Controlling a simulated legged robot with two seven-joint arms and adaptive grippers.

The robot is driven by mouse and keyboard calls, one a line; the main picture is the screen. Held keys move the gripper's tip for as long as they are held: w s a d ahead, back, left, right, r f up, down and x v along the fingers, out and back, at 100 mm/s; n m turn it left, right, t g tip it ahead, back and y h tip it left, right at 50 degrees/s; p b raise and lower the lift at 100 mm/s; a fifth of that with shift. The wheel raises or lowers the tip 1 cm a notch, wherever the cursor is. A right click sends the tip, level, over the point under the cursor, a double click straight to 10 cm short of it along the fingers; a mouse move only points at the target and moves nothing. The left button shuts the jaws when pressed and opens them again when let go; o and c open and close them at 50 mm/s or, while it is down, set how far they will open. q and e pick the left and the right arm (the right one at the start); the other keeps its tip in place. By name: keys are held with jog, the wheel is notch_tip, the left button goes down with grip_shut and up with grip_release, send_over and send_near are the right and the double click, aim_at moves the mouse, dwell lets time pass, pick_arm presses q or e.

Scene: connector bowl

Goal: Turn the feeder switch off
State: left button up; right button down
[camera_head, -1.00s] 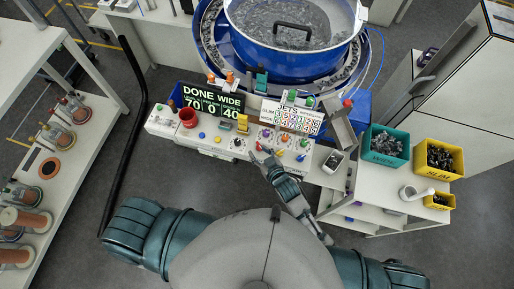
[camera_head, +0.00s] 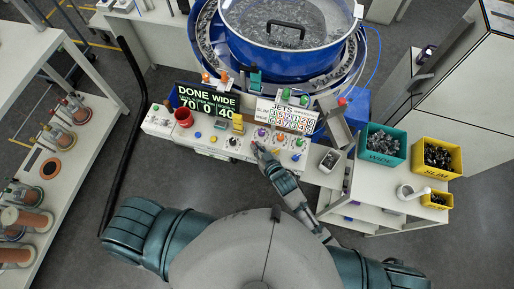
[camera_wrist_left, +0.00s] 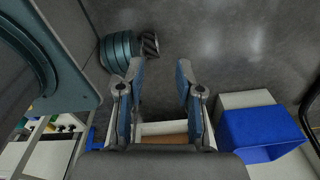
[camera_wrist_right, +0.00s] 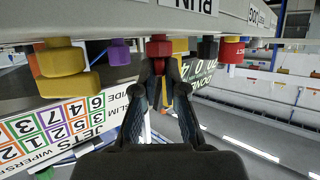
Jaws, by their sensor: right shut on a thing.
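The white control panel (camera_head: 214,148) stands in front of the blue bowl feeder, with several coloured knobs and buttons along it. My right gripper (camera_head: 256,147) reaches the panel's front, right of its middle. In the right wrist view, my right gripper (camera_wrist_right: 160,82) is shut on a red knob (camera_wrist_right: 159,47) under a label reading RUN. The fingers hide part of this knob, and I cannot read whether it is on or off. My left gripper (camera_wrist_left: 154,75) is open and empty in the left wrist view, away from the panel.
A DONE WIDE display (camera_head: 209,101) and a JETS board (camera_head: 286,115) stand behind the knobs. Teal (camera_head: 383,143) and yellow (camera_head: 437,157) bins stand on the right. Other knobs sit close beside my right gripper.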

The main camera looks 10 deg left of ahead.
jog(key=shift+s+d+f+g, duration=0.1)
jog(key=shift+f+g, duration=0.1)
jog(key=shift+g, duration=0.1)
jog(key=shift+d+r+n+g+y+p, duration=0.1)
jog(key=shift+d+n+g+y+p, duration=0.1)
jog(key=shift+n+g+y+p, duration=0.5)
jog(key=shift+w+n+b, duration=0.2)
jog(key=shift+n+b, duration=0.2)
jog(key=shift+n, duration=0.1)
jog(key=shift+w+n+g+y+b, duration=0.1)
jog(key=shift+n+g+y+b, duration=0.5)
jog(key=shift+g+b, duration=0.2)
jog(key=shift+d+f+n+g+b, duration=0.15)
jog(key=shift+f+n+g+b, duration=0.05)
jog(key=shift+n+g+b, duration=0.4)
pick_arm(q)
jog(key=shift+d+f, duration=0.35)
jog(key=shift+f, duration=0.25)
jog(key=shift+d+f, duration=0.35)
jog(key=shift+f, duration=0.2)
jog(key=shift+a, duration=0.15)
